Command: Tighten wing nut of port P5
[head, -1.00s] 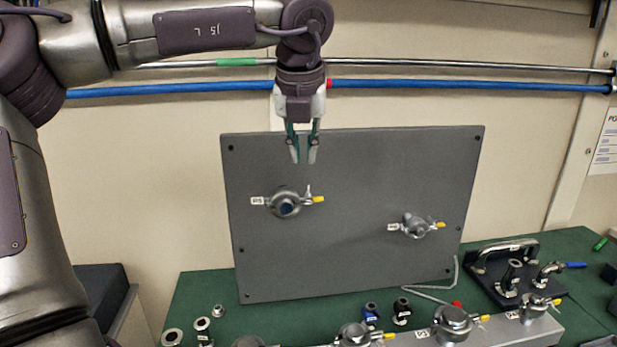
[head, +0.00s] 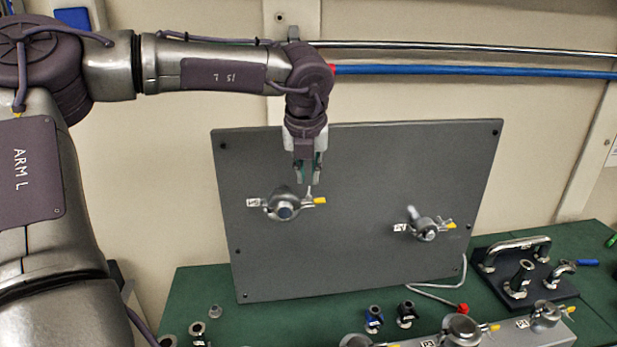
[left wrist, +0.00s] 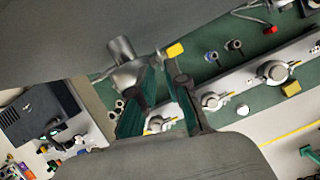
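My left gripper (head: 309,180) points down just above the wing nut, fingers apart and empty. In the left wrist view the green-padded fingers (left wrist: 162,78) flank a gap near the clamp (left wrist: 125,68) and yellow tag (left wrist: 175,50). Contact cannot be told. My right gripper is not in view.
A second clamped port (head: 425,228) is at the panel's right. Several fittings stand on the green table (head: 195,290) and on a grey rail (head: 490,338) in front. A dark plate with a handle (head: 525,275) lies right. A blue pipe (head: 470,70) runs along the wall.

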